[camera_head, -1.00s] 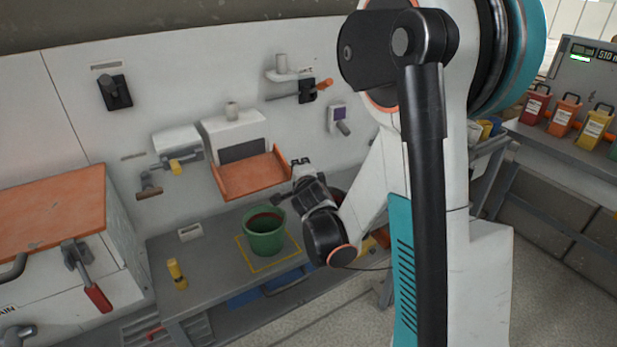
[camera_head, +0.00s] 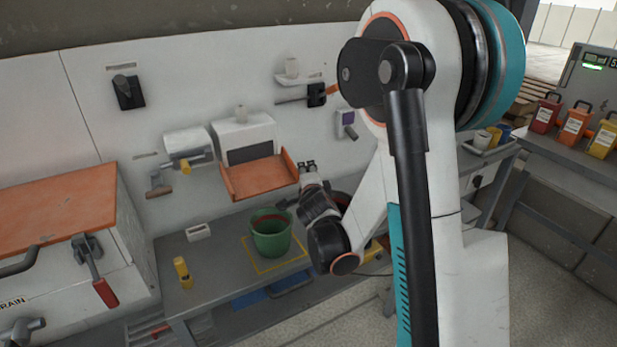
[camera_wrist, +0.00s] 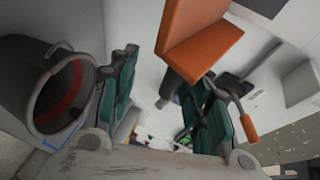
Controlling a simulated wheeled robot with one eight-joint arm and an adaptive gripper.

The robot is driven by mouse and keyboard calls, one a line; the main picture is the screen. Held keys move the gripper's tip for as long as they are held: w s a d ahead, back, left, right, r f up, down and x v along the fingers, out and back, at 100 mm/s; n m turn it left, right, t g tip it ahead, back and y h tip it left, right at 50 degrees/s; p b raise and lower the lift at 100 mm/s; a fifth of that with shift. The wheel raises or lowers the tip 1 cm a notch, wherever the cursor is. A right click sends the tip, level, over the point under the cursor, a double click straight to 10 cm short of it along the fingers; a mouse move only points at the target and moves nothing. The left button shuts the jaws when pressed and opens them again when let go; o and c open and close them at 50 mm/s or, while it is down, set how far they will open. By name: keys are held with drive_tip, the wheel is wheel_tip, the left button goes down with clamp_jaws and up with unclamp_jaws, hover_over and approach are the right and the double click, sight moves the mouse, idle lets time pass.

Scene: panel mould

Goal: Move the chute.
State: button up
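The orange chute (camera_head: 258,180) is a shallow tray with raised sides, sticking out below a white housing on the wall panel. My gripper (camera_head: 307,167) is just off its right front corner in the head view; whether they touch is unclear. In the wrist view, the chute (camera_wrist: 196,38) shows at the top centre, beyond the fingertips. My gripper's two teal-padded fingers (camera_wrist: 165,78) stand wide apart with nothing held between them.
A green bucket (camera_head: 271,236) stands on the grey bench inside a yellow outline, below the chute. A yellow cylinder (camera_head: 182,271) and a small white box (camera_head: 199,232) are also on the bench. An orange-handled lever (camera_wrist: 247,127) is close to the right finger in the wrist view.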

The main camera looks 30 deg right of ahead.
idle(0.3)
drive_tip(key=v, duration=1.2)
idle(0.5)
